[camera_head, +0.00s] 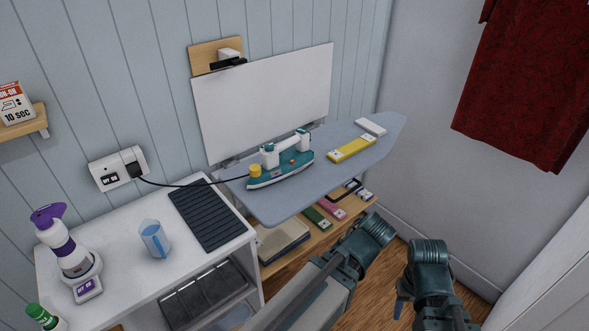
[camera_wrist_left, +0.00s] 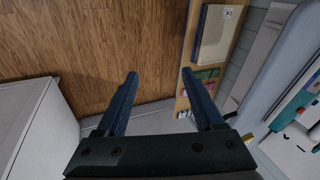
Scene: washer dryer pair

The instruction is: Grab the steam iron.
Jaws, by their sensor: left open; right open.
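The steam iron (camera_head: 282,172), teal and white with a yellow cap, rests flat on the blue-grey ironing board (camera_head: 345,130), handle up. Its dark cord runs left to a wall socket. In the left wrist view, a teal and white part of the iron (camera_wrist_left: 293,112) shows at the right edge. My left gripper (camera_wrist_left: 160,76) is open and empty, its two blue fingers apart and away from the iron. In the head view its fingers are hidden by my arm. My right gripper (camera_head: 403,301) is low right of the board, mostly hidden by its own wrist, and clear of the iron.
A yellow box (camera_head: 352,148) and a white box (camera_head: 370,127) lie on the board right of the iron. A white cabinet (camera_head: 110,215) with a spray bottle (camera_head: 66,245) and blue jug (camera_head: 154,240) stands left. A shelf (camera_head: 290,246) holds items below the board.

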